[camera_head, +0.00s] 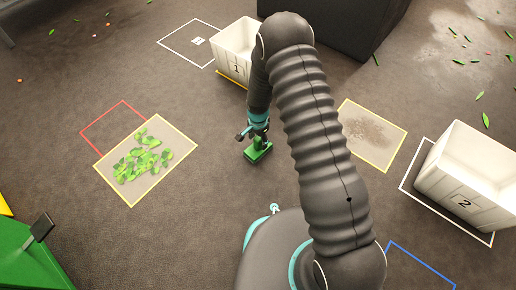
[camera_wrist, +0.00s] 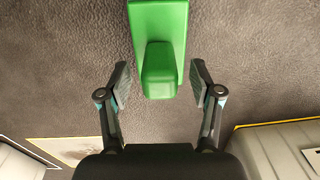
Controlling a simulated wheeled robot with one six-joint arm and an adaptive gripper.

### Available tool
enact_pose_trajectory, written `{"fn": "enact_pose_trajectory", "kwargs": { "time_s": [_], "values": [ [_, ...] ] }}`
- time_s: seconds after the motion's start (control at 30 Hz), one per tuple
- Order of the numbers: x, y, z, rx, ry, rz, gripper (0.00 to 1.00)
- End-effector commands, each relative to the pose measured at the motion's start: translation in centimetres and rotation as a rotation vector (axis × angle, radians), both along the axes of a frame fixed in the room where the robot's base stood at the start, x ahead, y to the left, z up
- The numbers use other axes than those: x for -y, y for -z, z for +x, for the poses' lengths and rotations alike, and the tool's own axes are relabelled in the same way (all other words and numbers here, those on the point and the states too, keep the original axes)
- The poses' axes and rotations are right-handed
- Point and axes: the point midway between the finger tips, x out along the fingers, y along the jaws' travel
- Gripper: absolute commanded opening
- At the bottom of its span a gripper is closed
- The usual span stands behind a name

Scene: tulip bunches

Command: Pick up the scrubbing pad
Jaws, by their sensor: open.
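The scrubbing pad is a green block with a raised green grip. In the head view the scrubbing pad (camera_head: 258,153) is at the centre, just below my gripper (camera_head: 252,132). In the wrist view the scrubbing pad (camera_wrist: 159,22) is at top centre, with its grip reaching down between the fingertips of my gripper (camera_wrist: 160,78). The fingers are open, one on each side of the grip, with a visible gap on both sides. The pad's far end is cut off by the wrist view's top edge.
A white bin marked 1 (camera_head: 236,45) stands behind my arm, and a bin marked 2 (camera_head: 471,170) at right. A yellow-edged mat with green leaves (camera_head: 133,194) lies left, and another with brown dirt (camera_head: 385,150) right. A green object (camera_head: 28,262) is at lower left.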

Motion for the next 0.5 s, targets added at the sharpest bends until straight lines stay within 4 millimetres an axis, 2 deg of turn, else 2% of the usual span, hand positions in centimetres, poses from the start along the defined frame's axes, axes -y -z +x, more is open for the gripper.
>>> {"fn": "enact_pose_trajectory", "kwargs": {
  "time_s": [0.03,0.07,0.3,0.5],
  "values": [
    [0.01,-0.02,-0.01,0.0,0.0,0.0,0.65],
    [0.01,-0.02,-0.01,0.0,0.0,0.0,0.6],
    [0.0,-0.03,-0.01,0.0,0.0,0.0,0.0],
    [-0.01,-0.03,0.0,0.0,0.0,0.0,0.0]
  ]
}}
